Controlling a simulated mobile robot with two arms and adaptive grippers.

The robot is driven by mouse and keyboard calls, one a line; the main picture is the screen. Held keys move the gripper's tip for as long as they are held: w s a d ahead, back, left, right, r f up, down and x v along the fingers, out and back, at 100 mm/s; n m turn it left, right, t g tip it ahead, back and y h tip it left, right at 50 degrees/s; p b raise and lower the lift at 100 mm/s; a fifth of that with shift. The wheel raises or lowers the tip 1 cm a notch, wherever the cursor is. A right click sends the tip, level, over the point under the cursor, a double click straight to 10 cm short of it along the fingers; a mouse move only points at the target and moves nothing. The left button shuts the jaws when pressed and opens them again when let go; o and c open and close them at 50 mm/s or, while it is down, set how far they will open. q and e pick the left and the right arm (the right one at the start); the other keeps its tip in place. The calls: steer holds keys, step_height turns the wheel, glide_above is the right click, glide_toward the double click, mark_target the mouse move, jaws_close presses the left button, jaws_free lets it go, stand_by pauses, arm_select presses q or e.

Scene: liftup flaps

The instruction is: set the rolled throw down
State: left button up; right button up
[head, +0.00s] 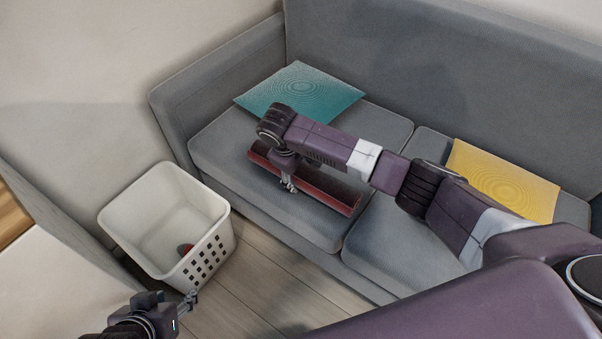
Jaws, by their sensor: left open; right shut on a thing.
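The rolled throw (328,191) is a long dark red roll lying along the left seat cushion of the grey sofa, near its front edge. My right gripper (289,186) reaches down over it from above and is shut on it near its middle. My wrist and forearm hide part of the roll's upper side. I cannot tell whether the roll presses on the cushion or hangs just above it. My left gripper (192,299) is open and empty, low in the picture, in front of the white basket and away from the throw.
The grey sofa (232,146) has a teal cushion (299,91) at its left and a yellow cushion (505,179) at its right. A white basket (138,217) with a small red item (185,249) inside stands on the floor. Bare seat shows around the throw.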

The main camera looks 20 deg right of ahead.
steer(key=o, duration=1.5)
steer(key=shift+o, duration=0.2)
